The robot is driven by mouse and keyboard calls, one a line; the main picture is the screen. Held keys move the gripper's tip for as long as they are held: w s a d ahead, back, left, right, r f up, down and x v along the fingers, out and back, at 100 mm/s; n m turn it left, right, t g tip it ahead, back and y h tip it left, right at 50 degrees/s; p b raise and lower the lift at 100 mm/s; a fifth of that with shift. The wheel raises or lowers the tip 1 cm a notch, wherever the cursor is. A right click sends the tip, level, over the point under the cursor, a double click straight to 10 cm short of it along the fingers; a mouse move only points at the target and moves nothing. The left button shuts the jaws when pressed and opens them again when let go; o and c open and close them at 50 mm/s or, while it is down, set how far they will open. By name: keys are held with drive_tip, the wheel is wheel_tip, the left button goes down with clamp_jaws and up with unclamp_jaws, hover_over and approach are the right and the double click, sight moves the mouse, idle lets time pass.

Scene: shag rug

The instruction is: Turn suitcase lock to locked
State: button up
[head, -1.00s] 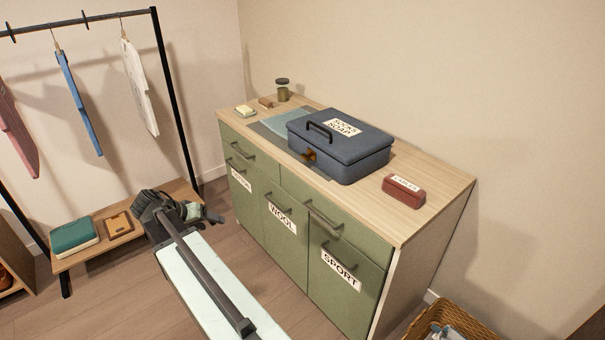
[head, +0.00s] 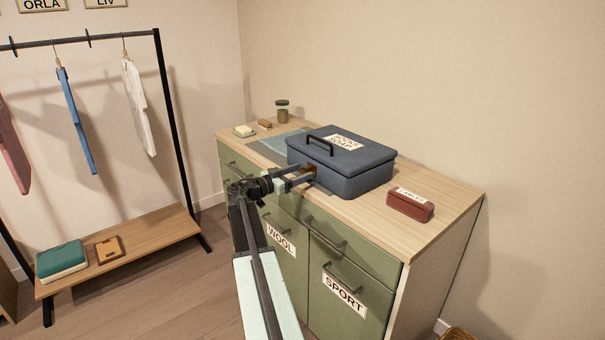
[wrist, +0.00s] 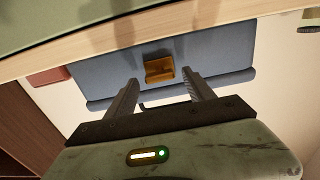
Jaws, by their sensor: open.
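The blue-grey suitcase (head: 345,160) lies closed on the wooden top of a green cabinet, with a black handle and a paper label on its lid. Its brass-orange lock (wrist: 159,70) is on the front face, centred in the wrist view; in the head view my gripper mostly covers it. My gripper (head: 311,173) is open in front of the suitcase. In the wrist view my gripper (wrist: 161,84) has one finger on each side of the lock and nothing between them that I can see held. I cannot tell whether the fingertips touch it.
The green cabinet (head: 370,262) has handled drawers labelled "WOOL" and "SPORT". A red-brown box (head: 410,205) sits right of the suitcase. A jar (head: 282,111), a brown block (head: 264,124) and a pale block (head: 244,131) stand at the back left. A clothes rack (head: 172,130) is at left.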

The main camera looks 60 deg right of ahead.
drive_tip(key=shift+s+d, duration=0.15)
drive_tip(key=shift+d, duration=0.25)
clamp_jaws()
